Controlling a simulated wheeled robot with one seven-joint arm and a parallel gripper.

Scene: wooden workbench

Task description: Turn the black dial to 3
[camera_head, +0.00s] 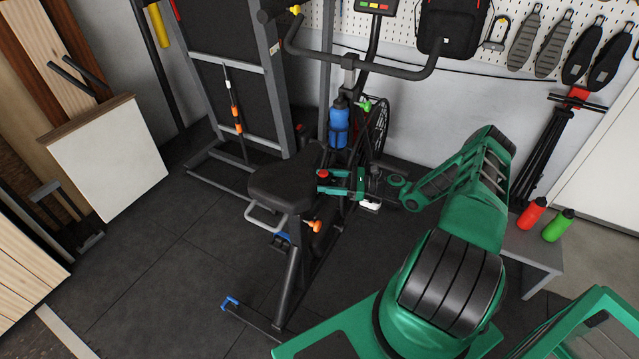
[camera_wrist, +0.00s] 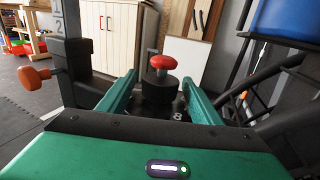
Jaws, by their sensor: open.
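The black dial (camera_wrist: 160,92) is in the wrist view, a short black cylinder with a red knob (camera_wrist: 165,62) on a stem above it. A white figure that looks like 8 shows just below it on a dark surface; the other marks are hidden. My gripper (camera_wrist: 160,88) is open, with one green finger on each side of the dial. I cannot tell whether either finger touches it. In the head view my gripper (camera_head: 324,182) is at the exercise bike's frame, in front of the seat, and the red knob (camera_head: 323,174) shows by its fingers. The dial itself is hard to make out there.
The bike's black seat (camera_head: 287,184) is just left of my gripper. An orange knob (camera_head: 314,226) sits below it. A blue bottle (camera_head: 339,122) and the handlebar (camera_head: 365,69) are above and behind. A grey bench (camera_head: 530,262) with red and green bottles stands at right.

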